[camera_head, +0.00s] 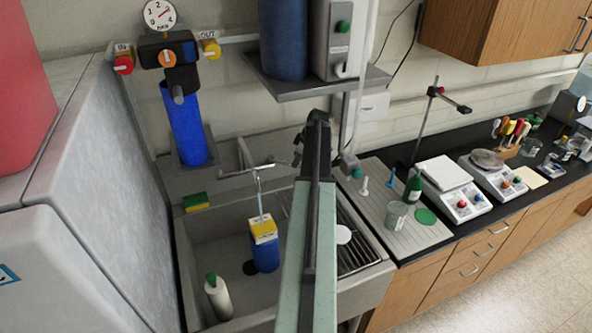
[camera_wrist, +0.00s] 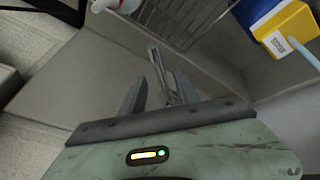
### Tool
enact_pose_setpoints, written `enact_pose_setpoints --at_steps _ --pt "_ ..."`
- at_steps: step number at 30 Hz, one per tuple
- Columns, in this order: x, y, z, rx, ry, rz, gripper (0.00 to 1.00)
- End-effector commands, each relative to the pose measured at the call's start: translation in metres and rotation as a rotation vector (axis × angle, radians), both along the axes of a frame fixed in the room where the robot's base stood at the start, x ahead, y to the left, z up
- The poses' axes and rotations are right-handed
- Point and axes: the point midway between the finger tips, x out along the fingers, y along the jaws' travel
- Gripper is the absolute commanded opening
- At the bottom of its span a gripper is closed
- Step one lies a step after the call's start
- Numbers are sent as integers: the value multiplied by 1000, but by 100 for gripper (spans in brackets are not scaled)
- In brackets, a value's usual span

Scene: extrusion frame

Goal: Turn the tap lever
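The tap (camera_head: 258,168) stands at the back wall of the grey sink, with a pale blue stream falling from its spout. In the wrist view a thin metal bar, apparently the tap lever (camera_wrist: 157,62), lies between the two fingers of my gripper (camera_wrist: 156,82). The fingers are apart on either side of it; I cannot tell whether one touches it. In the head view my gripper (camera_head: 298,152) is right of the tap, partly hidden by my own arm.
A blue and yellow carton (camera_head: 264,252) stands under the stream and a white bottle (camera_head: 218,296) stands in the sink (camera_head: 205,240). A sponge (camera_head: 196,202) lies on the rim. A blue filter (camera_head: 185,125) hangs at left. A drainboard (camera_head: 425,238) with small items lies right.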

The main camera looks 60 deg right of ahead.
Motion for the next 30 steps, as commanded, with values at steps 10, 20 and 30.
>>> enact_pose_setpoints --at_steps 10,20,30 --pt "11 -4 -27 0 1 -1 38" --pt "11 -4 -26 1 1 -2 0" --pt "10 -4 -26 1 1 -2 0"
